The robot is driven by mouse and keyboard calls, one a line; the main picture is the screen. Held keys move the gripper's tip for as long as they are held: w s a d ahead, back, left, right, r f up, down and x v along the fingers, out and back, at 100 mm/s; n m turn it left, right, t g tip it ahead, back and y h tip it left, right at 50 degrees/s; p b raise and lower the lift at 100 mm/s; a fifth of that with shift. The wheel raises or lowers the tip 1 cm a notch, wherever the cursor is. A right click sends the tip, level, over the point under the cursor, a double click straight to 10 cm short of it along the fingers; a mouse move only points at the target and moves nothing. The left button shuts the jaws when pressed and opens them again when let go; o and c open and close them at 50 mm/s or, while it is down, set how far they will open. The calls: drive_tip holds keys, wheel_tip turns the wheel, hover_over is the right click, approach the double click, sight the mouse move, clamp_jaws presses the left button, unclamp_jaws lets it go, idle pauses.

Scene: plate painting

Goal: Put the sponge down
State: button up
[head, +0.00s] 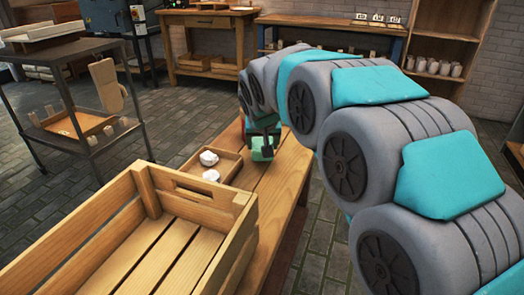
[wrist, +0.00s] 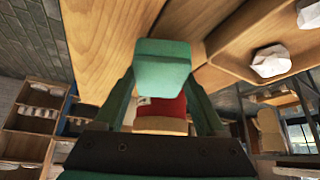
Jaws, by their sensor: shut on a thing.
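My gripper (head: 264,136) is over the wooden table (head: 284,178) and is shut on a green block, which I take to be the sponge (head: 262,151). In the wrist view the sponge (wrist: 162,62) sits between the two dark green fingers of my gripper (wrist: 162,85). A red and tan part (wrist: 162,108) shows between the sponge and the palm; I cannot tell whether it belongs to the sponge. The sponge is close to the tabletop (wrist: 95,45); whether it touches is unclear.
A shallow wooden tray (head: 226,162) with white lumps (head: 209,158) lies just left of my gripper. A large slatted crate (head: 150,185) stands nearer. Bare tabletop lies along the right side. A dark metal cart (head: 75,85) stands at the left.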

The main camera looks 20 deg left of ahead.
drive_tip(key=shift+f, duration=1.3)
drive_tip(key=shift+f, duration=0.1)
drive_tip(key=o, duration=1.2)
drive_tip(key=shift+c, duration=0.2)
drive_tip(key=shift+r, duration=0.25)
drive_tip(key=b+v, duration=0.1)
drive_tip(key=v, duration=1.1)
